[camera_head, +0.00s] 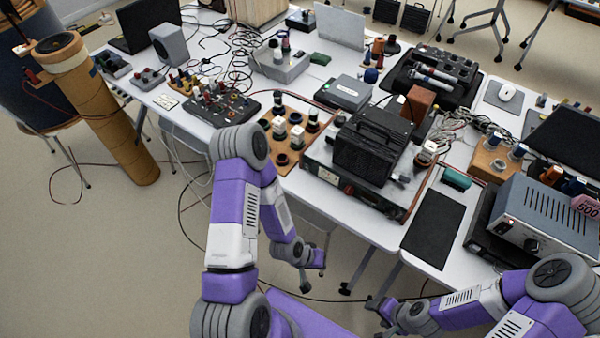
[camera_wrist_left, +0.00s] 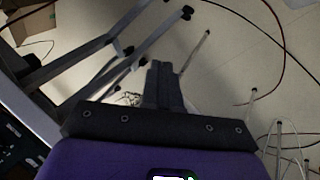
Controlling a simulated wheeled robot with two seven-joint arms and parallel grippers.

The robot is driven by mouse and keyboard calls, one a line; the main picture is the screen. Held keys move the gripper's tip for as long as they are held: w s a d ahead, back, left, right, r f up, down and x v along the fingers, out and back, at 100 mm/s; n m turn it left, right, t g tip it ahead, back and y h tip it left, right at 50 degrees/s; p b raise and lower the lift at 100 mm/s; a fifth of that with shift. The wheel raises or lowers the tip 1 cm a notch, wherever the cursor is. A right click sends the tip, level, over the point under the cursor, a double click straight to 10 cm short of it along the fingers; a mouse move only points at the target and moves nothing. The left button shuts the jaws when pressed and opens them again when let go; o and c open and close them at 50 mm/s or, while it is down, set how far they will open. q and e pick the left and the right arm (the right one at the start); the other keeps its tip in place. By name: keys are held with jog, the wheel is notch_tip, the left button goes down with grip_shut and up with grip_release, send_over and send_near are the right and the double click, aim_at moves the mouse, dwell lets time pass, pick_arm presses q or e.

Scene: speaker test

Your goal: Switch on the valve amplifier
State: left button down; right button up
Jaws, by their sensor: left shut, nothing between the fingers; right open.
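A low wide unit (camera_head: 385,205) with a dark front and wood-toned edges stands at the front of the middle table, with a black vented box on top. It may be the valve amplifier, but I cannot tell for certain. Its power switch is too small to make out. My left gripper (camera_head: 318,262) is below the table's front edge, apart from the unit; in the left wrist view its fingers (camera_wrist_left: 163,85) are shut and empty. My right gripper (camera_head: 373,304) is open and empty, also low in front of the tables.
A grey metal box (camera_head: 545,215) with knobs and a pink tag stands at right. A wooden board (camera_head: 265,120) with valve-like parts is left of the unit. A black mat (camera_head: 433,233) lies flat. Cables crowd the tables. The floor at left is mostly clear.

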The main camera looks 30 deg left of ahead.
aim_at(306, 164)
pick_arm(q)
jog(key=w+a+r+n+t+b, duration=0.1)
jog(key=w+a+n+t+b, duration=0.1)
jog(key=w+a+n+t, duration=0.35)
jog(key=s+a+r+n+t+y+b, duration=0.1)
jog(key=a+r+n+t+y+b, duration=0.1)
jog(key=a+r+n+t, duration=0.5)
jog(key=a+r+t+y, duration=0.1)
jog(key=a+r+t, duration=0.2)
jog(key=a+r, duration=0.2)
jog(key=shift+s+a+r+t, duration=0.15)
jog(key=shift+a+r+t, duration=0.25)
jog(key=shift+a, duration=0.1)
jog(key=shift+b, duration=0.3)
jog(key=w, duration=0.4)
jog(key=w+r+b, duration=0.1)
jog(key=w, duration=0.4)
jog(key=w+d+r+b, duration=0.1)
jog(key=w, duration=0.4)
